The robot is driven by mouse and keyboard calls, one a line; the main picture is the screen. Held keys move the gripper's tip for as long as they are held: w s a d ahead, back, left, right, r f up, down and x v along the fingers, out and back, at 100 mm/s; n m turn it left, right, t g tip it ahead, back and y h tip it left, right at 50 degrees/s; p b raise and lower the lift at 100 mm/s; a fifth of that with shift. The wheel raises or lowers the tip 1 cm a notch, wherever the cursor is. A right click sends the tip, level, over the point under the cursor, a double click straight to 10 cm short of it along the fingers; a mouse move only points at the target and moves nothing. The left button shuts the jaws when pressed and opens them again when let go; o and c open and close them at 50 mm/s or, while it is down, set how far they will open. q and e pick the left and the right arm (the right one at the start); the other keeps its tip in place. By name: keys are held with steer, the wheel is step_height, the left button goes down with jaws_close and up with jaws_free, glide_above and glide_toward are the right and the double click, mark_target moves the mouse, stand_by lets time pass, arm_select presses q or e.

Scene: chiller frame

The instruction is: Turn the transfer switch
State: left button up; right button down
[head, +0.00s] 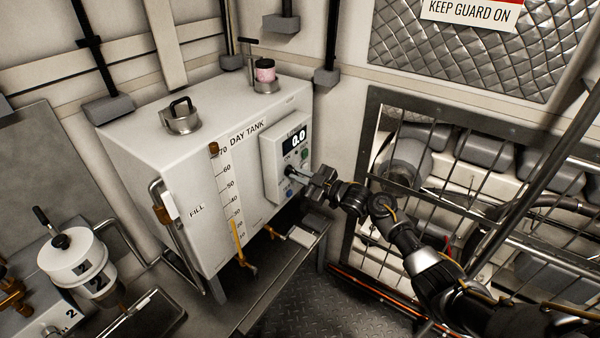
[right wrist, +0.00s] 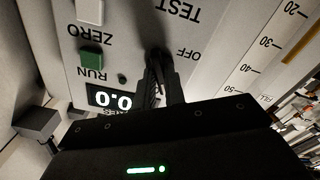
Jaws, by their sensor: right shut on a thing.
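The transfer switch (right wrist: 157,57) is a dark knob on the face of a pale control box (head: 274,170), which is fixed to the white day tank (head: 180,235). My right gripper (head: 292,173) reaches in from the right and is shut on the switch. In the right wrist view, which is upside down, its dark fingers (right wrist: 160,84) close around the knob, between the labels OFF and TEST and the RUN side. The fingers partly hide the knob, so its exact pointing is unclear. The display (head: 295,137) reads 0.0. My left gripper is not in view.
A green button (right wrist: 92,57) sits beside the switch on the panel. Below the tank is a metal shelf (head: 262,275). A barred guard (head: 460,185) stands to the right. A white pot marked 2 (head: 75,262) stands at the lower left.

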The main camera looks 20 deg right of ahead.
steer(key=m+p, duration=0.2)
steer(key=m, duration=0.3)
steer(key=shift+m, duration=0.3)
stand_by(0.5)
steer(key=c, duration=1.5)
jaws_free()
steer(key=shift+o, duration=0.2)
steer(key=shift+d, duration=0.1)
steer(key=b+v, duration=0.1)
steer(key=v, duration=0.9)
steer(key=shift+s+d, duration=0.2)
steer(key=shift+s, duration=0.1)
